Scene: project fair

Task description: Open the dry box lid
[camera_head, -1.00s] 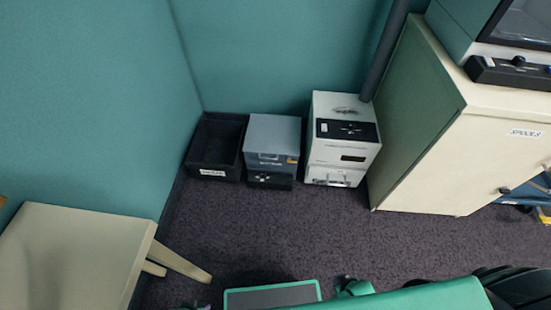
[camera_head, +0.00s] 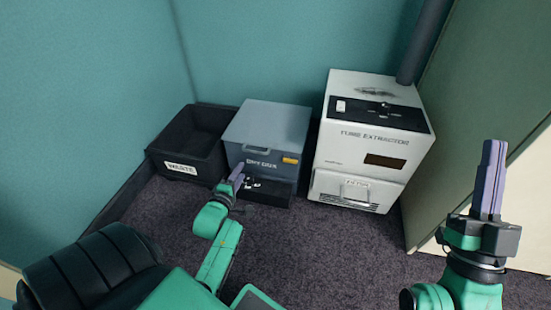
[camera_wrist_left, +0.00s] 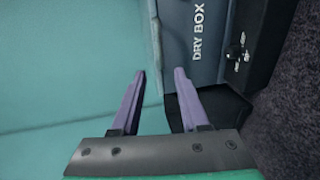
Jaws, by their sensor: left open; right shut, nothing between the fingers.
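The dry box (camera_head: 266,128) is a blue-grey box on the floor, with its lid (camera_head: 268,118) shut. My left gripper (camera_head: 237,178) is in front of the box's lower left front. The left wrist view shows its two purple fingers (camera_wrist_left: 158,100) apart with nothing between them, and the lettered dry box front (camera_wrist_left: 205,45) beyond. I cannot tell whether they touch the box. My right gripper (camera_head: 492,175) is shut, empty and pointing up at the right.
A black WASTE bin (camera_head: 185,170) stands close on the box's left. A white fume extractor (camera_head: 368,150) with a dark pipe (camera_head: 428,45) stands close on its right. A black unit (camera_head: 268,190) is under the box front. A cabinet side (camera_head: 465,90) bounds the right. Carpet lies in front.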

